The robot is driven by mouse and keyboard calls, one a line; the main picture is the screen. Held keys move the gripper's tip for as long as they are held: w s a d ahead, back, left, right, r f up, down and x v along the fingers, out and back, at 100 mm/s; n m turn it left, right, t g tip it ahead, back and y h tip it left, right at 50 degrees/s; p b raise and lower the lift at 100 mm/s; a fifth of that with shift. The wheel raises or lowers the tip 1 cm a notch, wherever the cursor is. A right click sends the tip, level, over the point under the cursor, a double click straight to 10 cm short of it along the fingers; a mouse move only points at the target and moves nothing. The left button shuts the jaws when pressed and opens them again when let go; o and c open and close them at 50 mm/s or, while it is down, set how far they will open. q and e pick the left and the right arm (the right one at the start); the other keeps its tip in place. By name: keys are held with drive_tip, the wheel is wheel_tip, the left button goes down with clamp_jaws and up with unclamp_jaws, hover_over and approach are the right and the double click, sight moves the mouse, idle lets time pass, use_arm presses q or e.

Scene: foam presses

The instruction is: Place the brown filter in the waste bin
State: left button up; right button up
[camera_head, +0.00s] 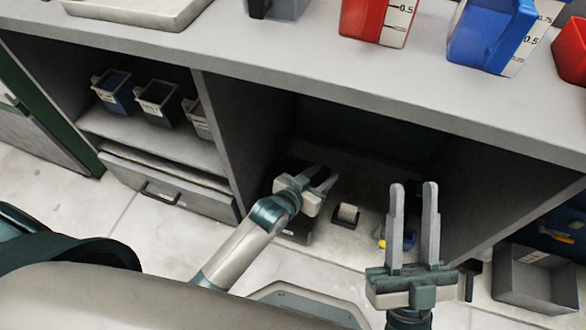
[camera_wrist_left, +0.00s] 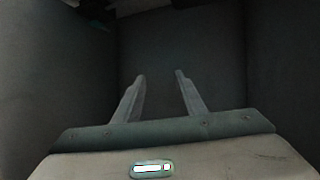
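I see no brown filter in either view. I cannot make out a thing that is clearly the waste bin; a grey open-topped box (camera_head: 535,279) stands at the far right of the head view. My left gripper (camera_head: 322,176) reaches into the open cabinet bay. In the left wrist view its two fingers (camera_wrist_left: 160,76) are apart with nothing between them, facing a dark space with grey walls. My right gripper (camera_head: 413,186) is open and empty, its fingers pointing up the picture, in front of the bay's right part.
A grey worktop (camera_head: 290,62) runs above the bay, with a red container (camera_head: 366,20) and a blue container (camera_head: 482,36) on it. Small bins (camera_head: 158,102) sit on the left shelf. A small dark object with a white top (camera_head: 347,213) stands on the bay floor.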

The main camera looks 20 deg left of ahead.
use_arm(q)
drive_tip(key=s+r+t+h, duration=0.1)
drive_tip(key=s+r+t, duration=0.3)
drive_tip(key=s+r, duration=0.3)
drive_tip(key=s+a+r+t+h, duration=0.1)
drive_tip(key=s+r+t, duration=0.3)
drive_tip(key=r, duration=1.1)
drive_tip(key=s+r+t+h, duration=0.2)
drive_tip(key=s+r+t, duration=0.2)
drive_tip(key=s+r, duration=0.6)
drive_tip(key=shift+s+a+r, duration=0.15)
drive_tip(key=shift+a+r, duration=0.25)
drive_tip(key=shift+r, duration=0.4)
